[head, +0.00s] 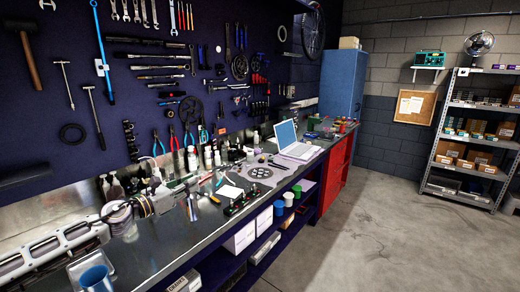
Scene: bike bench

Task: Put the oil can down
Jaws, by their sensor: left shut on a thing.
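My left arm comes in from the left over the metal bench. Its gripper (187,192) is low over the bench top, among small bottles and tools. It is shut on a small greyish thing (193,208), which I take to be the oil can. The can is partly covered by the fingers, and I cannot tell whether its base touches the bench. My right gripper is not in view.
Several bottles (208,158) stand along the back of the bench. A chainring (259,172), a black-and-green tool rack (240,203) and an open laptop (292,142) are to the right. Tools hang above.

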